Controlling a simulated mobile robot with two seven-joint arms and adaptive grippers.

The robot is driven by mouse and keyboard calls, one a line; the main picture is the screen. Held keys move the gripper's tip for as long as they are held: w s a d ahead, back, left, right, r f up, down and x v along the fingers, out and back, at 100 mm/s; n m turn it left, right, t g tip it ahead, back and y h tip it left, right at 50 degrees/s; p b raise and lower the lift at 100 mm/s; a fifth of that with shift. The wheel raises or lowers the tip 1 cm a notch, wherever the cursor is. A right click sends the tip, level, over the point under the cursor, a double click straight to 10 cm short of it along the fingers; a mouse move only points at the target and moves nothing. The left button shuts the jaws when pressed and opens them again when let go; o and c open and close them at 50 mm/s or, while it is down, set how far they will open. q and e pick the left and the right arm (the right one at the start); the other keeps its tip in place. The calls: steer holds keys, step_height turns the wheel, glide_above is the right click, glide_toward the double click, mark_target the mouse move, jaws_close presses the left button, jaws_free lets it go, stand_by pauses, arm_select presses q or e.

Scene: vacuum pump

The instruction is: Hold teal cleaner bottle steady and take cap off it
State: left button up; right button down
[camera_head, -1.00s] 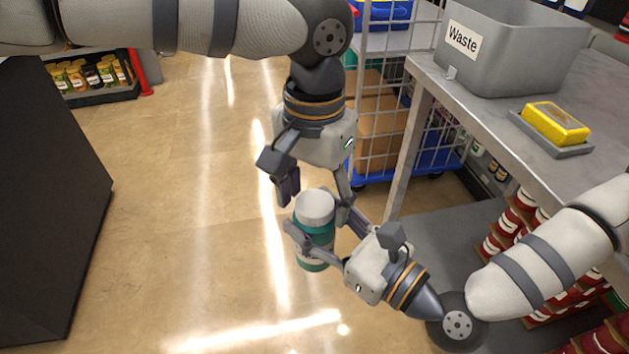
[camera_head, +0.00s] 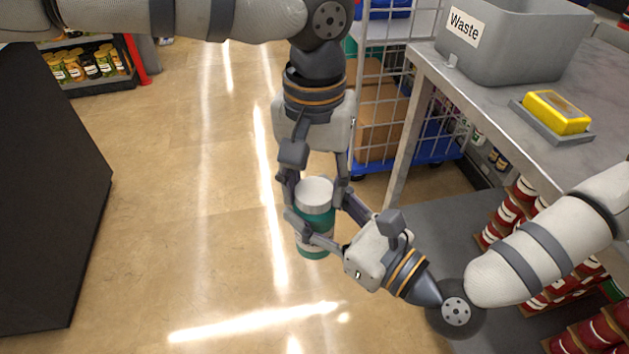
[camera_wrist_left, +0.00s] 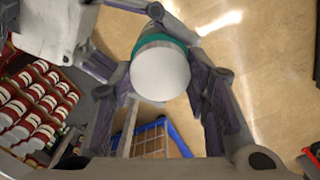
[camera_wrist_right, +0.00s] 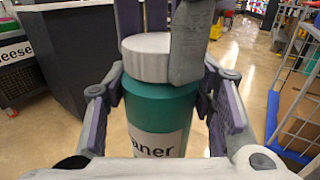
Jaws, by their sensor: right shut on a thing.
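The teal cleaner bottle (camera_head: 314,243) is upright in the air over the floor, its white cap (camera_head: 316,190) on top. My right gripper (camera_head: 318,228) is shut on the bottle's body below the cap. The right wrist view shows its fingers on both sides of the teal body (camera_wrist_right: 160,108), with part of the label visible. My left gripper (camera_head: 316,184) comes from above, open, with one finger on each side of the cap. In the left wrist view the cap (camera_wrist_left: 160,73) lies between its spread fingers; whether either one touches it I cannot tell.
A metal table (camera_head: 470,100) at the right bears a grey waste bin (camera_head: 515,42) and a yellow box (camera_head: 556,112). A wire cage cart (camera_head: 380,110) with cartons stands behind my left gripper. A dark counter (camera_head: 50,200) is at the left; the floor between is clear.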

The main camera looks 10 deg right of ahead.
arm_select(q)
steer(key=o, duration=0.4)
steer(key=shift+o, duration=0.2)
step_height(320, 180, up, 5)
steer(key=shift+f, duration=0.1)
steer(key=shift+c, duration=0.3)
step_height(320, 180, up, 3)
steer(key=shift+f+n, duration=0.1)
steer(key=shift+n, duration=0.4)
step_height(320, 180, down, 8)
steer(key=shift+r, duration=0.2)
steer(key=c, duration=1.2)
steer(key=o, duration=1.3)
steer(key=shift+c, duration=0.2)
